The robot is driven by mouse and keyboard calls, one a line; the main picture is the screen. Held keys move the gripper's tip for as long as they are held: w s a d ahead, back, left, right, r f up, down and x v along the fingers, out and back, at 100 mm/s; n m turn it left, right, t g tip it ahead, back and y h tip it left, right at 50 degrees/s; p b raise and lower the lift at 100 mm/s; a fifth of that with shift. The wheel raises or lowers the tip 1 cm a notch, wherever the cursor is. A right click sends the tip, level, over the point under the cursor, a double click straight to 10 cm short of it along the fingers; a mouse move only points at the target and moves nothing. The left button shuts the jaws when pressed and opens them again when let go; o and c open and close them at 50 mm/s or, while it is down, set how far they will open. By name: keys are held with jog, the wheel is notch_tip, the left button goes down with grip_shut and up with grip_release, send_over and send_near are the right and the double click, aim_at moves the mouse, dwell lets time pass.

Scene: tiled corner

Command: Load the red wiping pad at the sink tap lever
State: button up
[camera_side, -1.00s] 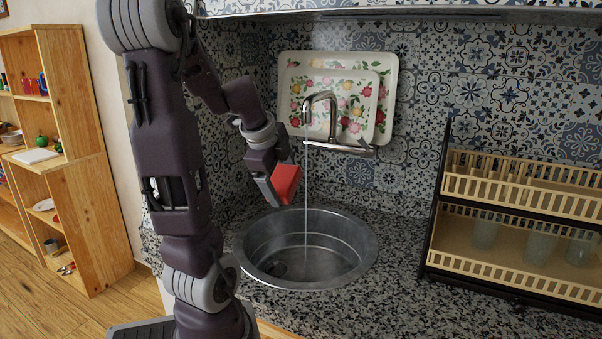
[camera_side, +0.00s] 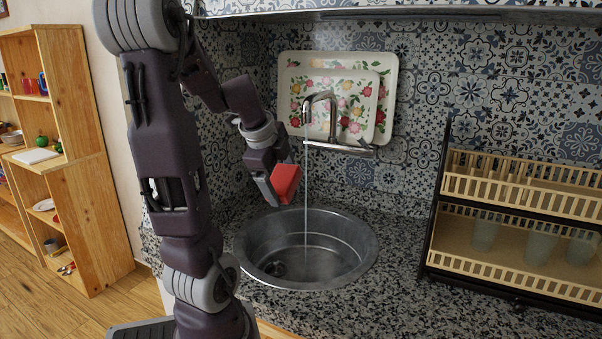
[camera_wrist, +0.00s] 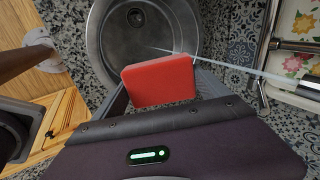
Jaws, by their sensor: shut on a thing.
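The red wiping pad (camera_side: 285,182) is held in my gripper (camera_side: 273,188), above the left part of the sink. In the wrist view the pad (camera_wrist: 160,80) sits between the fingers, tilted, with its broad face showing. The gripper is shut on it. The chrome tap (camera_side: 333,115) is on the back wall to the right of the gripper, with its lever (camera_side: 366,146) at the right end of its body. A thin stream of water (camera_side: 306,185) falls from the spout just right of the pad. In the side view the pad's edge is close to the stream; I cannot tell whether they touch.
The round metal sink (camera_side: 345,225) lies below the gripper. Floral trays (camera_side: 390,75) lean on the wall behind the tap. A dish rack (camera_side: 520,195) with glasses stands at right. The granite counter (camera_side: 395,265) between sink and rack is clear.

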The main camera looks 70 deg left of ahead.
aim_at(276, 186)
jog(key=s+d+r, duration=0.1)
jog(key=r, duration=0.1)
jog(key=s+d+r, duration=0.2)
jog(key=shift+s+d, duration=0.1)
jog(key=shift+s, duration=0.2)
jog(key=shift+f, duration=0.1)
dwell(0.4)
